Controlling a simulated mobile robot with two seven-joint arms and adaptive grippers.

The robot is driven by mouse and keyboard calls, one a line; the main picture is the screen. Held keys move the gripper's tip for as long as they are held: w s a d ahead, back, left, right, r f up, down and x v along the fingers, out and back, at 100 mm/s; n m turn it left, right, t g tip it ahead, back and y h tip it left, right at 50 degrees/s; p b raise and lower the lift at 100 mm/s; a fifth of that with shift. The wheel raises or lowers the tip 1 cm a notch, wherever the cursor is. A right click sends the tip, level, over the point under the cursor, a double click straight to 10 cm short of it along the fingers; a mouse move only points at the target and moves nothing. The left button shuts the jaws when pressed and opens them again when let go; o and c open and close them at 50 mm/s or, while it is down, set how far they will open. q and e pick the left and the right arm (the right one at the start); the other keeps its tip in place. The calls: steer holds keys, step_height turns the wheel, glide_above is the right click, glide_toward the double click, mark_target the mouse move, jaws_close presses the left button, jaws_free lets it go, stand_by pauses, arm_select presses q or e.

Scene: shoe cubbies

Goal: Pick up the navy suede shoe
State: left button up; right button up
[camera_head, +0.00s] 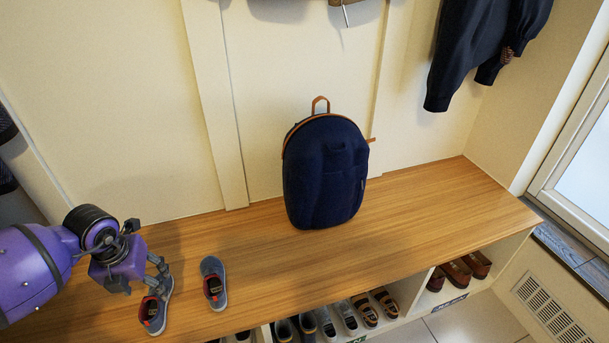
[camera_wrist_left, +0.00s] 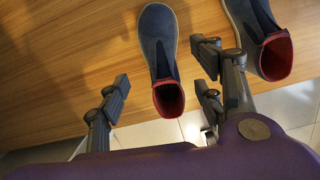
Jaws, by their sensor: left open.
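A pair of navy suede shoes with red linings stands on the wooden bench. The left shoe (camera_head: 155,316) is partly hidden by my left gripper (camera_head: 146,281) in the head view. In the left wrist view this shoe (camera_wrist_left: 158,48) lies between the open fingers of my left gripper (camera_wrist_left: 160,84), its heel toward the camera. The fingers are apart from it on both sides as seen there, and nothing is held. The other shoe (camera_head: 213,285) stands a little to the right; it also shows at the upper right of the left wrist view (camera_wrist_left: 258,25). My right gripper is out of view.
A navy backpack (camera_head: 325,175) stands on the wooden bench (camera_head: 430,215) against the wall. Cubbies below the front edge hold several other shoes, including brown ones (camera_head: 456,275). Dark clothing (camera_head: 480,45) hangs at upper right. The bench right of the backpack is clear.

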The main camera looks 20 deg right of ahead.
mark_target(151, 292)
arm_select(q)
steer(key=f+b, duration=0.1)
steer(key=f, duration=0.4)
steer(key=shift+w+d+b, duration=0.1)
steer(key=shift+w+b, duration=0.1)
steer(key=shift+b, duration=0.15)
steer(key=shift+r, duration=0.1)
steer(key=c, duration=1.2)
